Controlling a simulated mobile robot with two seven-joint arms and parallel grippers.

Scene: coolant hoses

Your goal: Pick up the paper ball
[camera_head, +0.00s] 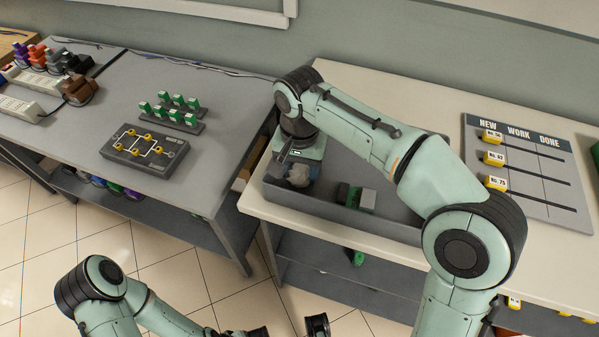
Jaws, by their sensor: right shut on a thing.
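My right gripper (296,166) points down into the left end of a grey tray (405,215) on the right table. It is shut on a crumpled greyish paper ball (300,177), which is partly hidden by the gripper. A bluish-grey patch shows beside the ball, too small to make out. I cannot tell whether the ball touches the tray floor. My left arm lies low at the bottom edge, over the floor. Its gripper end is cut off there, and I cannot tell its jaw state.
A green and grey block (355,197) lies in the tray, right of the gripper. A board with yellow tags (545,190) lies on the right table. The left table (225,95) holds a grey panel with yellow knobs (145,148) and green connectors (172,113). A gap separates the tables.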

